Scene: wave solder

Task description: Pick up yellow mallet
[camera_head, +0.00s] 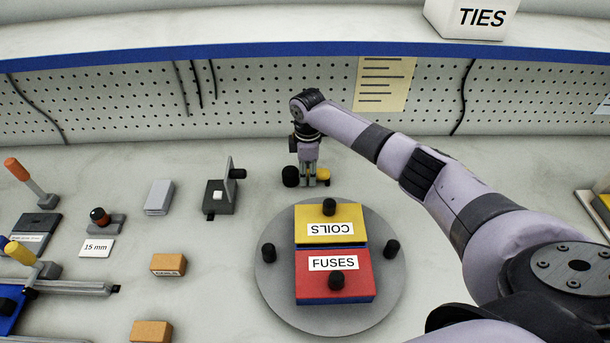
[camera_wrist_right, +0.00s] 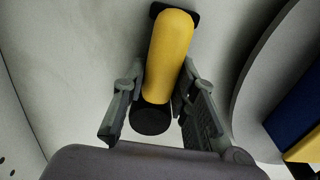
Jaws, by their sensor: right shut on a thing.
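The yellow mallet (camera_head: 324,174) lies on the bench behind the round grey turntable, mostly hidden by my right gripper (camera_head: 309,182) in the head view. A black part (camera_head: 290,176) shows on the gripper's other side. In the right wrist view the mallet (camera_wrist_right: 170,55) is a yellow cylinder with a black round end near the palm and a black piece at its far end. The fingers of my right gripper (camera_wrist_right: 163,95) are shut on it, one on each side. I cannot tell whether it is clear of the bench. My left gripper is not in view.
The turntable (camera_head: 275,290) carries a yellow COILS box (camera_head: 345,213) and a red FUSES box (camera_head: 310,285), with black knobs. A grey bracket fixture (camera_head: 218,200) and grey block (camera_head: 159,197) stand left. The pegboard (camera_head: 260,110) is close behind. Bench between the fixture and turntable is clear.

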